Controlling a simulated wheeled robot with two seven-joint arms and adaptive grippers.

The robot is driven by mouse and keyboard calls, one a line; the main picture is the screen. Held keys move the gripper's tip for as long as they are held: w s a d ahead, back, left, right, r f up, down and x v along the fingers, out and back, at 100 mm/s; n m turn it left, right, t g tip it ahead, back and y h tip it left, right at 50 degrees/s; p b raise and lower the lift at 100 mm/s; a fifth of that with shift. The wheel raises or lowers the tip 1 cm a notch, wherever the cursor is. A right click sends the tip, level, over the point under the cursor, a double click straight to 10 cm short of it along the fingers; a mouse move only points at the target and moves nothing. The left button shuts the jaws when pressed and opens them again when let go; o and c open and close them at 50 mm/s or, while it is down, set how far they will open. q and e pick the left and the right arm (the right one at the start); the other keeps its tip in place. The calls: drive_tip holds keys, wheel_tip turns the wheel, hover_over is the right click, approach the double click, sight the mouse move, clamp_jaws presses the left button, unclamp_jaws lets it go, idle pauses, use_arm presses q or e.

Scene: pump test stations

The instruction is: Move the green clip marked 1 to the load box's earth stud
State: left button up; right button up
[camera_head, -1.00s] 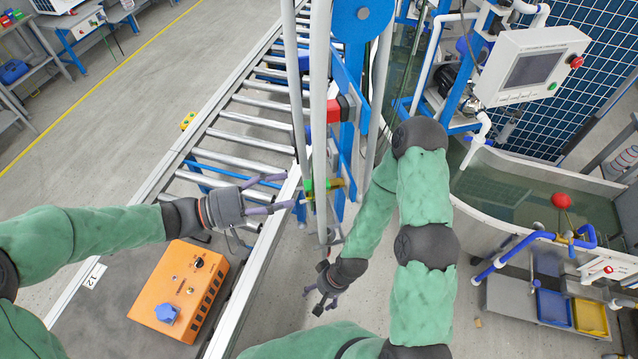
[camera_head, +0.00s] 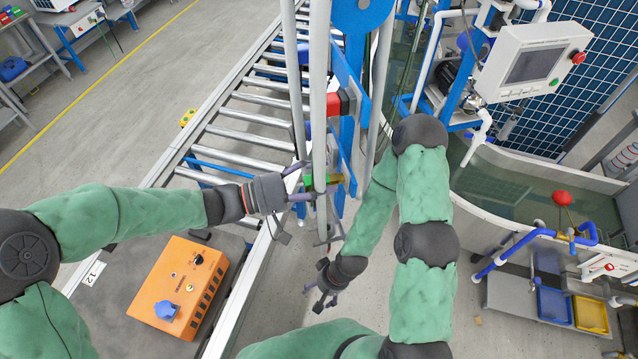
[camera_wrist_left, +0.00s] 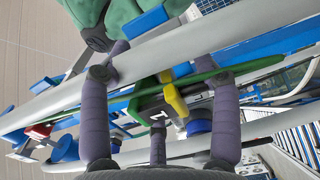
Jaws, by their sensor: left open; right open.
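The green clip (camera_head: 322,184) is on the pale upright posts of the blue frame in the head view. In the left wrist view the green clip (camera_wrist_left: 148,108) shows a white 1 and a yellow part. My left gripper (camera_head: 303,182) is open, with its fingers around the clip; I cannot tell whether they touch it. It also shows in the left wrist view (camera_wrist_left: 162,78), with fingers on both sides of the clip. My right gripper (camera_head: 322,299) is open, empty and low.
The box rests on the dark end of the roller conveyor (camera_head: 248,142). The posts and blue frame (camera_head: 350,120) crowd my left gripper. A control panel (camera_head: 533,62) and a water tank (camera_head: 520,200) stand to the right. The rollers are mostly clear.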

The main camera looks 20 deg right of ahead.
use_arm(q)
drive_tip(key=shift+d, duration=0.25)
idle(0.7)
drive_tip(key=shift+b, duration=0.5)
idle(0.5)
drive_tip(key=shift+b, duration=0.45)
clamp_jaws()
drive_tip(key=shift+a, duration=0.15)
